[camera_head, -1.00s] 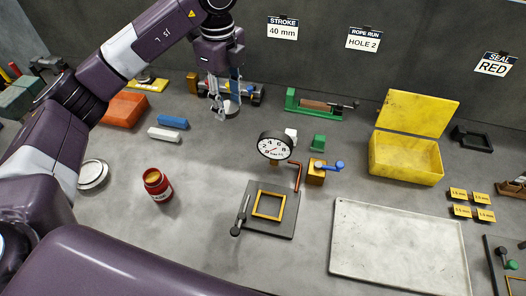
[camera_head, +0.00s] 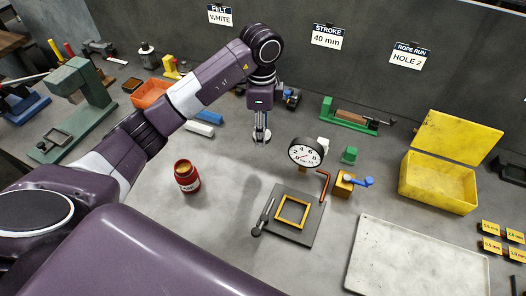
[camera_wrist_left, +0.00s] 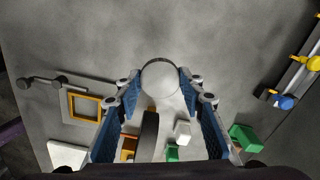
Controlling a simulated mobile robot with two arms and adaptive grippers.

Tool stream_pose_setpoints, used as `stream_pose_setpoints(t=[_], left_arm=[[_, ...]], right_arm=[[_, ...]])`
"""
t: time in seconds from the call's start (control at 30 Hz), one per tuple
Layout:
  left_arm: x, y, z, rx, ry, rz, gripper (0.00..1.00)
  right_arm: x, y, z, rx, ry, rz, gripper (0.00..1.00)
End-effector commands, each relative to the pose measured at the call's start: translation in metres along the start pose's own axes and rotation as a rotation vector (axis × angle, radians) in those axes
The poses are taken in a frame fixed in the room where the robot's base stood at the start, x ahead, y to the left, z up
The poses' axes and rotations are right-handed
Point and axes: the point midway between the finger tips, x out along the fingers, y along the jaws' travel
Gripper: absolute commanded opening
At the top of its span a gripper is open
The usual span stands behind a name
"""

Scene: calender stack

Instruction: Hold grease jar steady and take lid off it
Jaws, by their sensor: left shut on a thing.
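The grease jar (camera_head: 187,176) is red with a pale label and stands upright on the bench in the head view. Its top is open and shows yellow-orange grease inside. My left gripper (camera_head: 261,137) is to the right of the jar and farther back, pointing down above the bench. It is shut on a round pale grey disc, the lid (camera_wrist_left: 160,78), which sits between the fingertips in the left wrist view. The lid is apart from the jar. Nothing is holding the jar. My right gripper is not in view.
A dial gauge (camera_head: 305,153) stands right of my left gripper. A dark plate with a yellow frame (camera_head: 293,212) lies in front of it. A yellow box (camera_head: 437,183) and a pale tray (camera_head: 420,262) are at right. Bench around the jar is clear.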

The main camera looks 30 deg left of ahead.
Motion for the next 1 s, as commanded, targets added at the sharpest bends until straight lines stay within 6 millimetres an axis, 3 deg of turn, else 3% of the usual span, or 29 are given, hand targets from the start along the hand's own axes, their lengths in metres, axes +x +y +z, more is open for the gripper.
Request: stream_pose_setpoints(t=[0.13, 0.6, 1.0], left_arm=[[0.03, 0.001, 0.001, 0.0, -0.003, 0.002, 0.07], [0.086, 0.0, 0.0, 0.001, 0.0, 0.001, 0.07], [0.094, -0.001, 0.0, 0.002, 0.0, -0.002, 0.07]], right_arm=[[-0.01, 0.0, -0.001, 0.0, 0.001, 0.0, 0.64], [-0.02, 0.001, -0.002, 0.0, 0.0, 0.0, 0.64], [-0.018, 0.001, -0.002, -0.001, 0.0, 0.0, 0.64]])
